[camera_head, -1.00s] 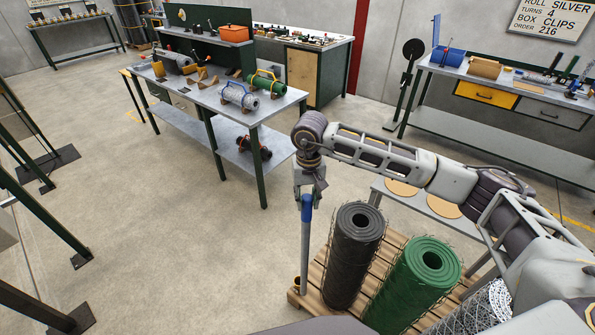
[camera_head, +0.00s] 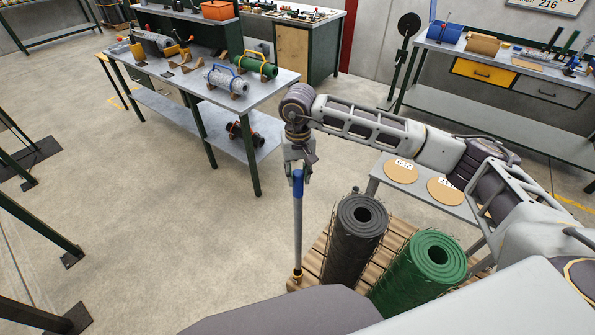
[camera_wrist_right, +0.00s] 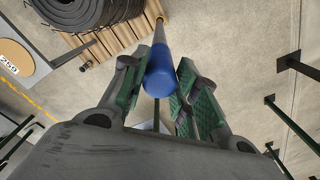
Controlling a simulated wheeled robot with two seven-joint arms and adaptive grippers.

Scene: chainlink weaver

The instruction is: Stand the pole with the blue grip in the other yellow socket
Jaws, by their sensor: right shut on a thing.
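The pole (camera_head: 298,228) is grey with a blue grip (camera_head: 298,184) at its top and stands about upright. My right gripper (camera_head: 298,167) is shut on the blue grip; the right wrist view shows the grip (camera_wrist_right: 160,80) between the green-padded fingers (camera_wrist_right: 158,98). The pole's lower end meets a small yellow socket (camera_head: 297,275) at the left corner of the wooden pallet. Whether the end is inside the socket or just over it, I cannot tell. No second yellow socket can be made out. My left gripper is out of view.
A black roll (camera_head: 355,240) and a green roll (camera_head: 425,270) stand on the pallet (camera_head: 318,262), right of the pole. A low grey bench (camera_head: 420,187) with round tan discs is behind them. A workbench (camera_head: 270,92) stands farther back.

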